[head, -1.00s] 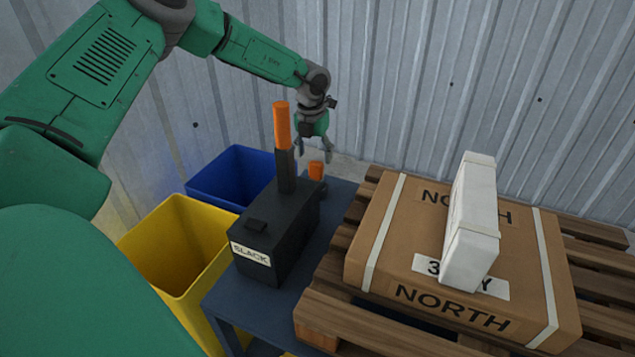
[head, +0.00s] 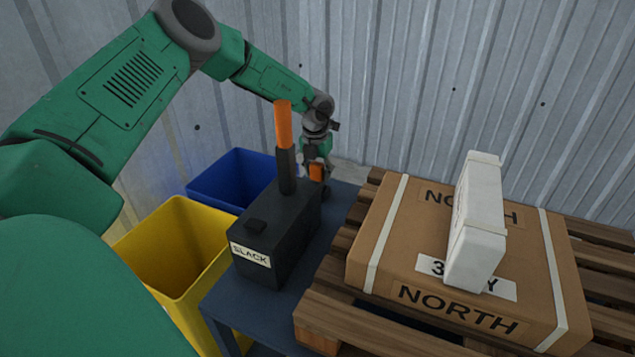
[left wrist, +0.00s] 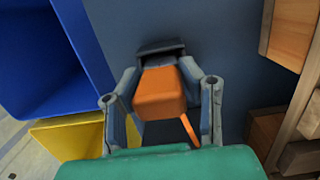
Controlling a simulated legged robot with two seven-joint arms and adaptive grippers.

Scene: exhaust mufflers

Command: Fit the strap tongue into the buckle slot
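A black box labelled SLACK (head: 262,232) stands on a dark blue table, with an upright orange-ended lever (head: 284,125). A small orange block (head: 316,172) is behind it; the left wrist view shows the orange block (left wrist: 160,92) with a dark part at its far end. My left gripper (left wrist: 160,75) has a finger on either side of this block, very close; I cannot tell whether they press on it. A cardboard box (head: 375,262) has pale straps (head: 385,232) around it. I cannot make out a strap tongue or buckle slot. My right gripper is not in view.
A white block (head: 478,220) stands on the cardboard box, which lies on a wooden pallet (head: 340,318). A yellow bin (head: 205,285) and a blue bin (head: 215,185) stand left of the table (head: 222,298). A corrugated metal wall closes the back.

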